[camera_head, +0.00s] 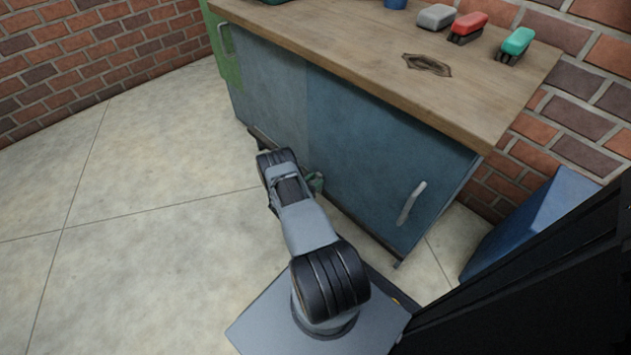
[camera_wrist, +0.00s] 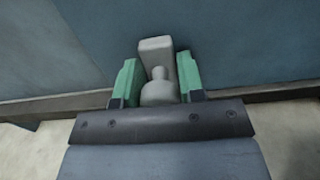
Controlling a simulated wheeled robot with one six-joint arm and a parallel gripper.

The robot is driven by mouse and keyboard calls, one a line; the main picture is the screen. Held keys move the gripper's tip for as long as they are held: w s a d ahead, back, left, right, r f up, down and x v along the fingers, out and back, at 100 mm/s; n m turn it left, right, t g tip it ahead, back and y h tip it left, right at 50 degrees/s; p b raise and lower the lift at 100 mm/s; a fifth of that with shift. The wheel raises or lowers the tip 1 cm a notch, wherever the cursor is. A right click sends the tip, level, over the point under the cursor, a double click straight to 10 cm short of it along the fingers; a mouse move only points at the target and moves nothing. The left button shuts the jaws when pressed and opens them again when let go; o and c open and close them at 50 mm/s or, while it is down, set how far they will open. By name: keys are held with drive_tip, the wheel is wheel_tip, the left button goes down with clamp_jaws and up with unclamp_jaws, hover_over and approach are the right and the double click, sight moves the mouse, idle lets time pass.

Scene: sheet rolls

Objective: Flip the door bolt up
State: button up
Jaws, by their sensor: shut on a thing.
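The door bolt (camera_wrist: 157,54) is a pale grey piece with a rounded knob, low on the blue cabinet front in the wrist view. My gripper (camera_wrist: 158,82) has green fingers on both sides of the bolt's knob and is shut on it. In the head view my gripper (camera_head: 315,181) is low against the cabinet's front, near its bottom edge. My arm hides most of the bolt there. The blue cabinet door (camera_head: 370,150) is closed and has a pale vertical handle (camera_head: 410,203) at its right.
A wooden worktop (camera_head: 340,40) overhangs the cabinet, with grey (camera_head: 435,17), red (camera_head: 467,26) and green (camera_head: 515,44) staplers at its right. A blue box (camera_head: 530,222) stands on the floor at the right. The floor (camera_head: 130,210) at left is clear.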

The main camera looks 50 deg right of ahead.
sight(321, 171)
clamp_jaws()
drive_tip(key=shift+r+p, duration=1.05)
drive_tip(key=shift+r, duration=0.75)
drive_tip(key=shift+f, duration=0.1)
drive_tip(key=o, duration=0.6)
unclamp_jaws()
drive_tip(key=shift+a, duration=0.1)
drive_tip(key=w+a+p, duration=0.1)
drive_tip(key=a+p, duration=0.1)
drive_tip(key=a, duration=1.1)
drive_tip(key=shift+a, duration=0.3)
